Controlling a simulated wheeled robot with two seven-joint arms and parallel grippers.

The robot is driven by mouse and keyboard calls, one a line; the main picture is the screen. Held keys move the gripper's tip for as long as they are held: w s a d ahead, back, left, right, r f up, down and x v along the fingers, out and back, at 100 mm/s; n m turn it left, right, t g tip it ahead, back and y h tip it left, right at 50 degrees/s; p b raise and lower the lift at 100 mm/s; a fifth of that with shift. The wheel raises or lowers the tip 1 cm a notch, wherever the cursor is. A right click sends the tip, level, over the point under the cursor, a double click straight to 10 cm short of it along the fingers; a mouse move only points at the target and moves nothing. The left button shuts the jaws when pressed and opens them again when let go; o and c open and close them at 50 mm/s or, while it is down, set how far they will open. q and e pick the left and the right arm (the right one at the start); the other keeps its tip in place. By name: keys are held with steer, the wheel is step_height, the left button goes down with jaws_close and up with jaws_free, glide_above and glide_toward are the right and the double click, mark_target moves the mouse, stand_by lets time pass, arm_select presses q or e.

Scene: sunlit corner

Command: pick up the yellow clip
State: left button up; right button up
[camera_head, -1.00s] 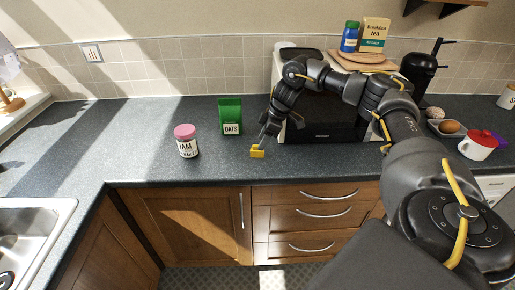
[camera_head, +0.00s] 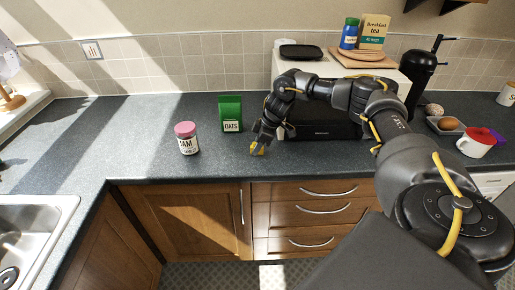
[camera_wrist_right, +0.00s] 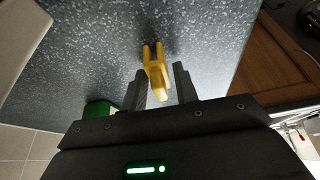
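The yellow clip (camera_head: 257,150) sits on the dark worktop near its front edge, right of the jam jar. In the right wrist view the clip (camera_wrist_right: 156,70) stands between the two fingers, with a gap on each side. My right gripper (camera_head: 257,147) is at the clip, pointing down, and partly hides it in the head view. In the wrist view the right gripper (camera_wrist_right: 160,84) is open, its dark fingers to either side of the clip. My left gripper is not in view.
A jam jar (camera_head: 187,140) and a green oats packet (camera_head: 230,114) stand left of the clip. A microwave (camera_head: 322,122) is behind my right arm. The worktop (camera_head: 140,150) left of the jar is clear.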

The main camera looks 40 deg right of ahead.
jaws_close()
